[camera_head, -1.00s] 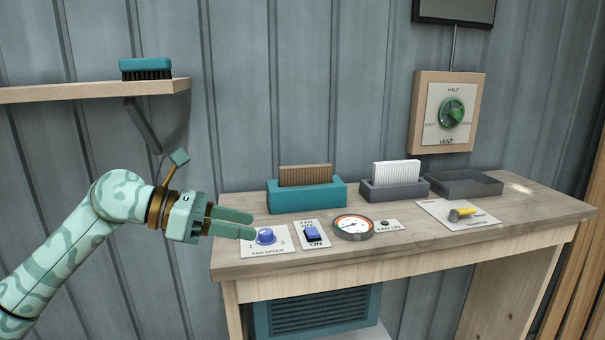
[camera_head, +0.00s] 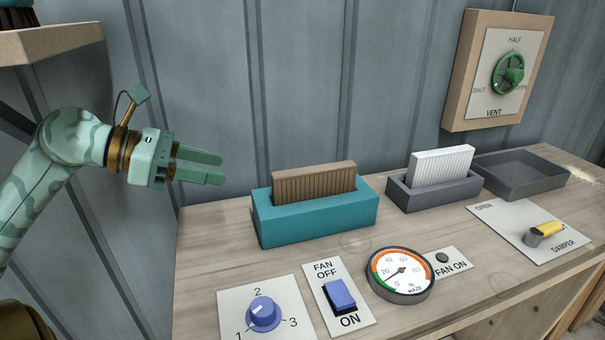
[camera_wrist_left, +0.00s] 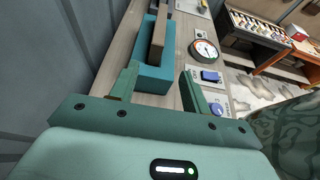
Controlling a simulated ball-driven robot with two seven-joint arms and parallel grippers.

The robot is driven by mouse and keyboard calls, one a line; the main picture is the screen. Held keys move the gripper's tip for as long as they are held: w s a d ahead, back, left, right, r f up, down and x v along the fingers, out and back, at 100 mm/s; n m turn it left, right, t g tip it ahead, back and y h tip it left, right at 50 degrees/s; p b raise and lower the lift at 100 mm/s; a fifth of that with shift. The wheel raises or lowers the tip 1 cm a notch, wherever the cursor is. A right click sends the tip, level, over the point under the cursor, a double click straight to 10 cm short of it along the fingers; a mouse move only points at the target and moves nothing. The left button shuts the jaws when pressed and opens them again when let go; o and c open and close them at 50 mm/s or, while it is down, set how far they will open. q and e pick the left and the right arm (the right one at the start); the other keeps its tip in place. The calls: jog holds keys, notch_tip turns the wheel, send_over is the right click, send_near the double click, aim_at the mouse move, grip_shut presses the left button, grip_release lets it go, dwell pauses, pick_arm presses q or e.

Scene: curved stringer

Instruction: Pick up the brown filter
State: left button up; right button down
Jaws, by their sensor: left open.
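The brown filter (camera_head: 314,183) is a pleated block standing upright in a teal holder (camera_head: 318,218) on the wooden bench. My left gripper (camera_head: 222,168) is open and empty, up and to the left of the filter, apart from it. In the left wrist view the brown filter (camera_wrist_left: 159,32) and the teal holder (camera_wrist_left: 154,78) lie beyond my open fingers (camera_wrist_left: 158,82). My right gripper is in neither view.
A white filter (camera_head: 441,166) stands in a grey holder (camera_head: 436,192), beside an empty grey tray (camera_head: 520,181). In front are a fan speed knob (camera_head: 263,314), a fan switch (camera_head: 339,296), a gauge (camera_head: 400,272) and a damper lever (camera_head: 543,232). A shelf (camera_head: 60,42) is at upper left.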

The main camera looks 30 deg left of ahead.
pick_arm(q)
jog(key=p, duration=0.1)
send_near(285, 173)
jog(key=shift+w+d+f, duration=0.9)
jog(key=shift+d+f, duration=0.1)
jog(key=shift+d, duration=0.1)
jog(key=x, duration=0.4)
jog(key=shift+w+a+f+p, duration=0.15)
jog(key=shift+w+f+p, duration=0.05)
jog(key=shift+p, duration=0.15)
jog(key=shift+w+d+r, duration=0.1)
jog(key=shift+w+d, duration=0.15)
jog(key=shift+d, duration=0.1)
jog(key=shift+w+d+p, duration=0.3)
jog(key=shift+w+p, duration=0.3)
jog(key=shift+p, duration=0.2)
jog(key=p+x, duration=0.1)
jog(key=x, duration=0.1)
jog(key=shift+w+d, duration=0.2)
jog(key=shift+w, duration=0.05)
jog(key=shift+w+d+f, duration=0.1)
jog(key=shift+d+f, duration=0.05)
jog(key=shift+f, duration=0.15)
jog(key=shift+c, duration=0.6)
grip_shut()
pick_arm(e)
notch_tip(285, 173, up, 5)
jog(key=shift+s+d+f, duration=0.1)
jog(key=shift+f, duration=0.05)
